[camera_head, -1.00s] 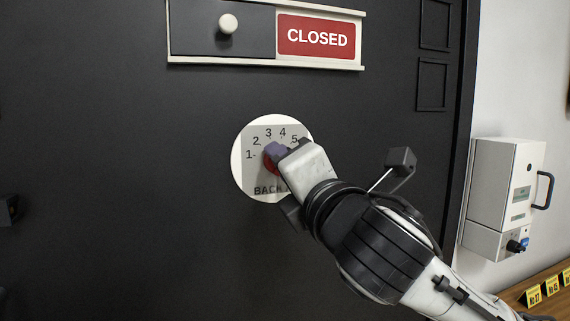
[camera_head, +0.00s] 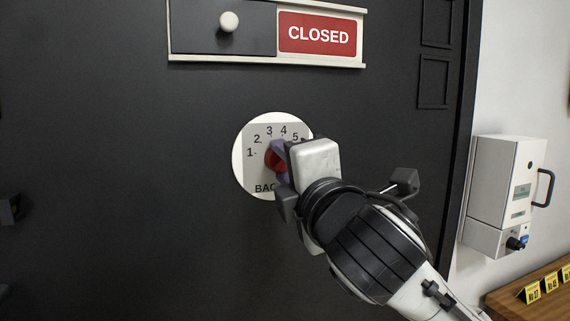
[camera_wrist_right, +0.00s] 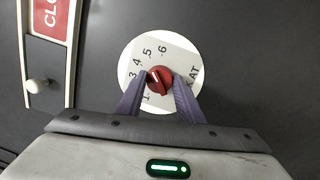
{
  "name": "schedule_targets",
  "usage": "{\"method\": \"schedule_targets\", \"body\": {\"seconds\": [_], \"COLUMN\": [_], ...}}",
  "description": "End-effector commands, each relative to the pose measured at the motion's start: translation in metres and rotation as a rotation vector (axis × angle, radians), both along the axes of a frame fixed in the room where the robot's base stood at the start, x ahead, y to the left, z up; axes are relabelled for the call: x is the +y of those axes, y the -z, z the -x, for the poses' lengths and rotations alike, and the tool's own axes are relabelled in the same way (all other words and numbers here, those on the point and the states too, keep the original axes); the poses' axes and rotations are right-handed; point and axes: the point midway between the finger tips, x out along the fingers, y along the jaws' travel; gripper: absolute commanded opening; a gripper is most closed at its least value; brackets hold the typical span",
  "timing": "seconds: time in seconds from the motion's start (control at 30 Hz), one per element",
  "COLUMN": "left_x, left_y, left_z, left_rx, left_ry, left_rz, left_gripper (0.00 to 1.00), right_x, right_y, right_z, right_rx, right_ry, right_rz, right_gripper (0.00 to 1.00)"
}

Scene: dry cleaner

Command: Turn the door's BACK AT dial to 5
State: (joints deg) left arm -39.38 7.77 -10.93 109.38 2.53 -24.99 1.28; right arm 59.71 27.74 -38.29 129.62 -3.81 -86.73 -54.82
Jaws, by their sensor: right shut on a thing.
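The BACK AT dial is a round white plate (camera_head: 243,168) with a grey face on the dark door (camera_head: 120,130). In the head view its numbers 1 to 5 show, and my right gripper covers its right side. In the right wrist view the red knob (camera_wrist_right: 159,79) sits between the two purple fingers of my right gripper (camera_wrist_right: 158,84), which is shut on it. A pale mark on the knob points up-left, roughly toward 4 or 5; I cannot tell exactly which. In the head view the gripper (camera_head: 279,160) reaches the knob from the right. My left gripper is not in view.
Above the dial is a sliding sign with a white knob (camera_head: 228,22) and a red CLOSED panel (camera_head: 317,35). Right of the door, a white box (camera_head: 504,184) hangs on the wall above a wooden counter (camera_head: 507,294) with yellow number tags (camera_head: 533,292).

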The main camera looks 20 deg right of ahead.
Motion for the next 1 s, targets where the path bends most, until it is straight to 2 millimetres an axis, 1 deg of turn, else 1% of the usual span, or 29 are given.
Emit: {"method": "schedule_targets", "body": {"seconds": [0.13,0.17,0.23,0.27,0.53,0.67,0.77,0.87,1.0], "left_x": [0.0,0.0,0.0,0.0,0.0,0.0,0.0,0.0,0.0], "left_y": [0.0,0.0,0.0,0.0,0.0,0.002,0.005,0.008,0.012], "left_z": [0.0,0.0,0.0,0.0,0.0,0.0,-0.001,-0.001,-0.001], "left_rx": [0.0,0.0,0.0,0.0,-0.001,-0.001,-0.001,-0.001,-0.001], "left_ry": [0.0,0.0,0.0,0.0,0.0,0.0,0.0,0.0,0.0], "left_rz": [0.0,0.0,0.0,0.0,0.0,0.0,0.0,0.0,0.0], "left_gripper": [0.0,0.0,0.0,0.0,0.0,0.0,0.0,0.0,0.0], "right_x": [-0.001,-0.001,-0.001,-0.001,0.0,0.001,0.001,0.002,0.002], "right_y": [-0.001,-0.001,-0.001,-0.001,0.0,0.0,0.002,0.004,0.006], "right_z": [0.0,0.0,0.0,0.0,0.0,0.009,0.024,0.046,0.082], "right_rx": [-0.004,-0.004,-0.002,-0.002,-0.001,-0.004,-0.005,-0.006,-0.008], "right_ry": [0.002,0.002,0.002,0.002,0.001,-0.002,-0.003,-0.004,-0.006], "right_rz": [0.0,0.0,0.001,0.001,0.001,0.001,0.0,0.0,0.002], "right_gripper": [0.11,0.38,0.5,0.52,0.52,0.52,0.52,0.52,0.52]}}
